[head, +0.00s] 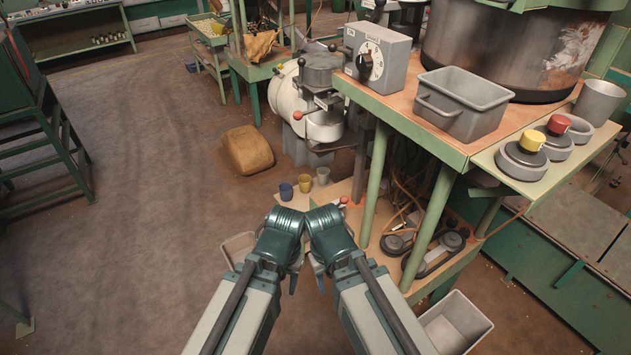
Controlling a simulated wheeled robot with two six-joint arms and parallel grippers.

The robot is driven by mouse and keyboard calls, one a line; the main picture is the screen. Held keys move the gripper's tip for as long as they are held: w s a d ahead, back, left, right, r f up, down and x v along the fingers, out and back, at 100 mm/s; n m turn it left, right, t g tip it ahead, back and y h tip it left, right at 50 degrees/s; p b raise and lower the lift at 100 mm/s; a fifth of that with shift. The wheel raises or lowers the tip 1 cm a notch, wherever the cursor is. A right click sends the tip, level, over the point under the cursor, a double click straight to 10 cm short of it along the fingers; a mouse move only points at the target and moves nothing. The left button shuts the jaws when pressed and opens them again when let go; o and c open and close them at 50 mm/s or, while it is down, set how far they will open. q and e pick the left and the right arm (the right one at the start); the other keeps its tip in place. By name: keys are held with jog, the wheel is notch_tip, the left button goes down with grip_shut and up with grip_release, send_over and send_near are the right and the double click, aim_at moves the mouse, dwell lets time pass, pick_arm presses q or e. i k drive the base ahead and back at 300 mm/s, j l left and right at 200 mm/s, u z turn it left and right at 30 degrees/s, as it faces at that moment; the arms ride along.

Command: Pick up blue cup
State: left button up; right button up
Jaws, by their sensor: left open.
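A small blue cup (286,191) stands upright at the left end of a row of cups on a low shelf surface. A yellow cup (304,183) and a pale grey cup (322,175) stand to its right. My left gripper (293,283) points down in front of the low surface, nearer to me than the blue cup and apart from it. It is open and no object shows in it. My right gripper (320,284) hangs close beside it; its jaws are mostly hidden by its wrist.
A wooden-topped green bench (440,142) on the right carries a grey bin (463,103) and a dial box (377,56). Its green legs stand right of the cups. A brown sack (247,150) lies on the floor behind. A pale bin (455,322) sits low at right.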

aim_at(285, 188)
jog(key=i+j+z, duration=0.1)
jog(key=i+j, duration=0.4)
jog(key=i+j+z, duration=0.1)
jog(key=i+j, duration=0.35)
jog(key=j, duration=0.15)
